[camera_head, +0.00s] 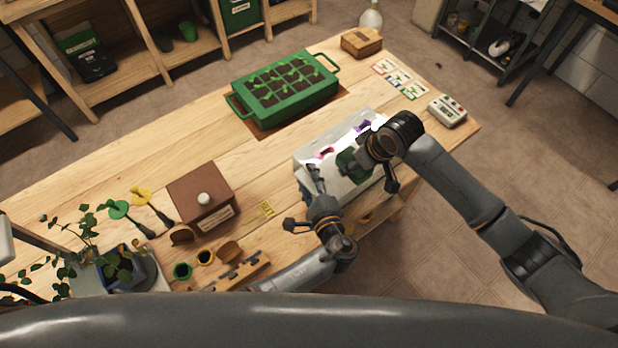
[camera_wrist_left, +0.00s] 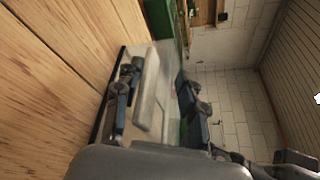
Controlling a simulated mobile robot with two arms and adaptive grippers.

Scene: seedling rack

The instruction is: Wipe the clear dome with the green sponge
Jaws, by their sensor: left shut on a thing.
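The clear dome (camera_head: 306,171) is a pale see-through box near the table's front edge, with pink and purple spots showing in or behind it. My left gripper (camera_head: 303,203) is at its near left corner; in the left wrist view its fingers stand either side of the pale dome (camera_wrist_left: 150,90). The green sponge (camera_head: 348,164) is dark green and sits against the dome's near side, at my right gripper (camera_head: 374,169). The right fingers appear closed on it, though the gripper partly hides the contact. A bit of green shows behind a finger in the left wrist view.
A green seedling tray (camera_head: 290,110) stands behind the dome. A brown box (camera_head: 201,198) with a white knob is to the left. Packets (camera_head: 401,79) and a pale meter (camera_head: 447,111) lie at the right. Pots, tools and a plant occupy the left front. Bare table lies between.

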